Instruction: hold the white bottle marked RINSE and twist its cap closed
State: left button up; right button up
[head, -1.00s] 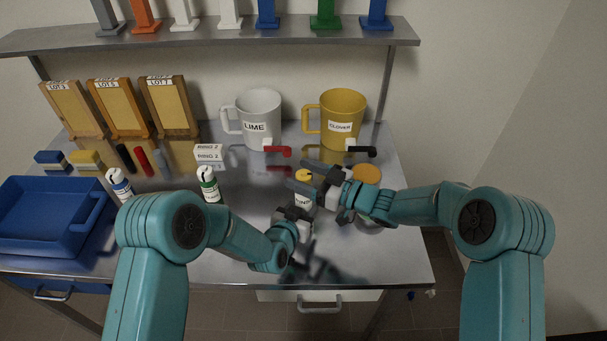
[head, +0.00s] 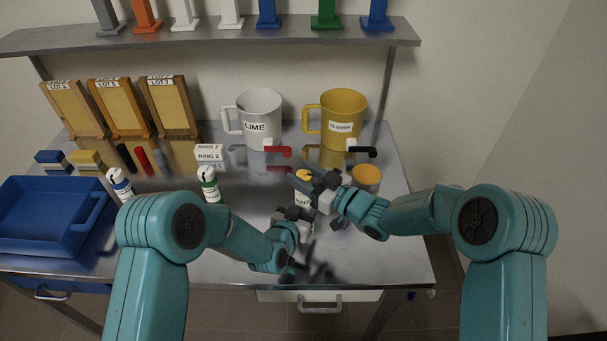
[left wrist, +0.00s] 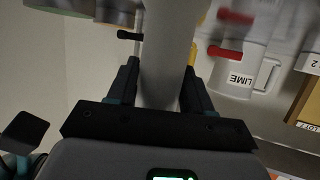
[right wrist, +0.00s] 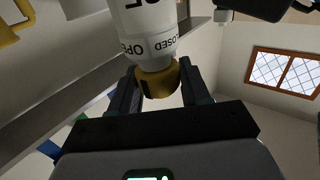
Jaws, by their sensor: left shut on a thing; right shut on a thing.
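The white bottle (head: 301,198) stands upright at the front middle of the table, its label mostly hidden by my grippers. My left gripper (head: 296,213) is shut on its body; the left wrist view shows the pale bottle (left wrist: 165,60) between the fingers. The yellow cap (head: 304,174) is on top of the bottle. My right gripper (head: 312,183) is shut on the cap; the right wrist view shows the cap (right wrist: 158,82) between the fingers. A collar (right wrist: 150,46) beside the cap carries the words OPEN and CLOSED.
Behind stand a white LIME jug (head: 258,112) and a yellow CLOVER jug (head: 343,108). An orange-lidded jar (head: 366,177) is close to my right gripper. A green-marked bottle (head: 209,184) and a RING 2 box (head: 209,153) stand left. The front right of the table is clear.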

jog(key=m+t+h, duration=0.3)
jog(key=t+h, duration=0.1)
jog(key=shift+a+m, duration=0.1)
jog(key=shift+m, duration=0.2)
jog(key=shift+m+t+h, duration=0.7)
jog(key=shift+m+h, duration=0.2)
jog(key=shift+h, duration=0.4)
jog(key=o, duration=1)
jog(key=shift+c, duration=0.2)
jog(key=v, duration=1.2)
